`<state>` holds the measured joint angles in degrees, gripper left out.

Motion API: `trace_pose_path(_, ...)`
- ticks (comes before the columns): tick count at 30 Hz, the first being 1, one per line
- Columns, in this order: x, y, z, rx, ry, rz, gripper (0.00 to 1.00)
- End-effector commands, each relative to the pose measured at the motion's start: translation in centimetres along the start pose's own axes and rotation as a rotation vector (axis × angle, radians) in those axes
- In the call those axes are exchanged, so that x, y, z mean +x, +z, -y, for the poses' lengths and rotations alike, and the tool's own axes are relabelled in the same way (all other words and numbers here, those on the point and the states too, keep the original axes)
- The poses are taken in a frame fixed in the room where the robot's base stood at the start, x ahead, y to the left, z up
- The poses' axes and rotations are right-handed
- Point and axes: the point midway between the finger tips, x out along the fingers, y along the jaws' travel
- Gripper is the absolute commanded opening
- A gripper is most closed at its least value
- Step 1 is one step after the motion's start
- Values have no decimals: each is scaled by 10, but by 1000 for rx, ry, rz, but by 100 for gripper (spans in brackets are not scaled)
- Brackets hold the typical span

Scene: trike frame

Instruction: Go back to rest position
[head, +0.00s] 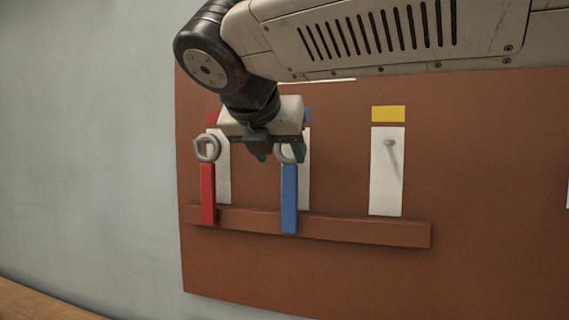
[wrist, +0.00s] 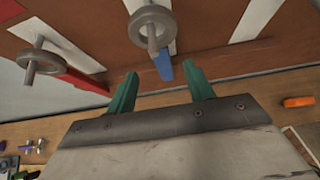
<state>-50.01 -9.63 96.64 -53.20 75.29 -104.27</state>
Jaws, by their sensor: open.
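My gripper (head: 280,154) is in front of the brown board, near the upper end of the blue bar (head: 289,200). Its two green fingers are apart with nothing between them, as the wrist view also shows (wrist: 160,74). The blue bar has a grey ring (wrist: 152,28) at its top and hangs on the middle white strip. The ring is partly hidden by a finger in the head view. A red bar (head: 208,195) with a grey ring (head: 207,149) hangs on the left strip. My arm stretches across the top of the head view.
The right white strip (head: 385,185), under a yellow label (head: 388,113), has a bare peg (head: 390,143). The wrist view shows an orange object (wrist: 298,102) and several small items on a wooden surface.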

Motion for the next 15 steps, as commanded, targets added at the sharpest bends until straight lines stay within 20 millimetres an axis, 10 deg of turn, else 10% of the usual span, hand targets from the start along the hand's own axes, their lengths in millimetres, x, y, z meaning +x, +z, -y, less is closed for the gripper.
trace_pose_path(8,-8,-10,-2,216,5,-34,52)
trace_pose_path(11,4,-53,1,446,-24,-137,52)
trace_pose_path(15,33,-114,53,901,-191,-293,52)
